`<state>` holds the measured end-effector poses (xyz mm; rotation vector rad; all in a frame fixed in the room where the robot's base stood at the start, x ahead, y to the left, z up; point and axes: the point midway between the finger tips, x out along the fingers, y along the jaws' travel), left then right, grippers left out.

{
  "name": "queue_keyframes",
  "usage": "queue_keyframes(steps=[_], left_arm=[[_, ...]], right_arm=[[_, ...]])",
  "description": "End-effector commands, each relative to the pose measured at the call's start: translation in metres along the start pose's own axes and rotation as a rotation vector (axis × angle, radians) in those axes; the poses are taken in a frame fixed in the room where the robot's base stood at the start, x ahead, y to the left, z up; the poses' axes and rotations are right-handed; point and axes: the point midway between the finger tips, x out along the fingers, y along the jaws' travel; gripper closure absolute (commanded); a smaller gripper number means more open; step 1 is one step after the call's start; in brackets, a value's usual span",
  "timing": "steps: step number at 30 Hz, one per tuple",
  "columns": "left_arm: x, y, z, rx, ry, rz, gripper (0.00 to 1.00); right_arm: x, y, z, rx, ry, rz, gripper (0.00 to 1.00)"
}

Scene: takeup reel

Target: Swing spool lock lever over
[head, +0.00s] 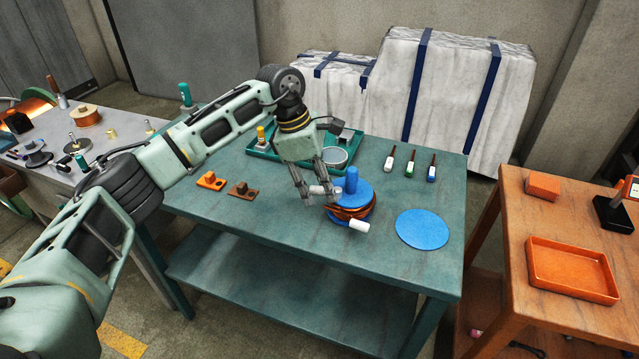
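A blue spool (363,191) wound with copper-coloured wire (352,213) stands on the green table, with a blue post (352,180) rising from its top. A short white cylinder (359,226) shows at the spool's front edge; it may be the lever's handle, but I cannot tell how it is joined. My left gripper (320,197) reaches down at the spool's left side, its fingertips close to the rim. A pale part shows between the fingers; I cannot tell whether it is a finger pad or something held. My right gripper is out of view.
A flat blue disc (422,229) lies right of the spool. A green tray (259,154) with parts stands behind, three small bottles (410,164) at the back right. An orange block (211,181) and a brown block (242,189) lie left. The table's front is clear.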

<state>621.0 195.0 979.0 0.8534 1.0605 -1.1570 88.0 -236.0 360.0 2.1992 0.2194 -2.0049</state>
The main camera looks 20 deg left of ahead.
Motion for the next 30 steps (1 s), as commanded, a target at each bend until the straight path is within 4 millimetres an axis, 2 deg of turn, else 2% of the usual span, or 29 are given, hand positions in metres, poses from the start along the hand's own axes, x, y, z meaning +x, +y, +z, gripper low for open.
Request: queue_keyframes(steps=[8, 24, 30], left_arm=[[-0.004, 0.000, 0.001, -0.001, 0.000, 0.001, 0.64], [-0.054, 0.000, 0.016, -0.001, 0.000, 0.002, 0.64], [-0.058, 0.000, 0.018, -0.001, 0.001, 0.001, 0.64]], right_arm=[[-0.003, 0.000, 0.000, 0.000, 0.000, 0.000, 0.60], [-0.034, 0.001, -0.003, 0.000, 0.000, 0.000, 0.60], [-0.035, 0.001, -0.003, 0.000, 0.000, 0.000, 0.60]])
